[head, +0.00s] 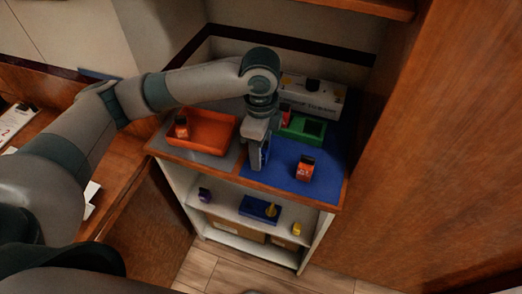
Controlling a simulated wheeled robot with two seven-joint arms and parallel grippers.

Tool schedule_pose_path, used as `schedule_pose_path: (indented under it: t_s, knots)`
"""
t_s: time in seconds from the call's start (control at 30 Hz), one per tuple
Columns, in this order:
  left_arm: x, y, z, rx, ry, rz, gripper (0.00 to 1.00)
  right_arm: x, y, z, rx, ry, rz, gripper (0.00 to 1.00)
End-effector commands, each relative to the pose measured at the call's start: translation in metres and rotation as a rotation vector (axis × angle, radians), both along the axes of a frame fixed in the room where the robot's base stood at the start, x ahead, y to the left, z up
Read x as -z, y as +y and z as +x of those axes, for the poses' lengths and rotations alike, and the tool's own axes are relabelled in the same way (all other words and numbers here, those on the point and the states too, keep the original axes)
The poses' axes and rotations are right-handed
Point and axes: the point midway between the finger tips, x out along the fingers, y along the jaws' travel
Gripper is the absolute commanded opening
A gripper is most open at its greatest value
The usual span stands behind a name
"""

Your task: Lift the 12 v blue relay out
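My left arm comes in from the left, and its gripper (258,164) points down at the middle of the cabinet top, near where a grey mat meets a blue mat. I cannot tell whether its fingers are apart or closed, or whether anything is between them. I cannot make out a blue relay; the gripper and arm hide part of the top. A white block with print (322,99) stands at the back, with a black piece (313,85) on it. An orange relay-like block (305,168) stands on the blue mat. My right gripper is not in view.
An orange tray (213,141) at left holds an orange-and-black block (181,127). A green tray (302,128) and a red piece (285,108) are behind the gripper. The shelf below holds a blue tray (252,208) and small items. A wooden panel (440,150) bounds the right.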

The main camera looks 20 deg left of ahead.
Motion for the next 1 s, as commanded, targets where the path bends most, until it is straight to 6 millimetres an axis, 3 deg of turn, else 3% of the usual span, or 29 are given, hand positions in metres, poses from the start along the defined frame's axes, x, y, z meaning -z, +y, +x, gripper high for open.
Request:
schedule_pose_path:
  t_s: [0.23,0.43,0.77,1.0]
  knots:
    - [0.0,0.0,0.0,0.0,0.0,0.0,0.5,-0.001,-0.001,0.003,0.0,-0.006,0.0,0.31]
    - [0.0,0.0,0.0,0.0,0.0,0.0,0.04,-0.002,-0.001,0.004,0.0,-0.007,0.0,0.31]
    - [-0.002,0.0,0.0,0.0,-0.001,0.0,0.04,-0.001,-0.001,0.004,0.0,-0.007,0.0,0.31]
    - [-0.019,-0.001,0.001,0.001,-0.003,0.0,0.04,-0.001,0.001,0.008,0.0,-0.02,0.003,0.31]
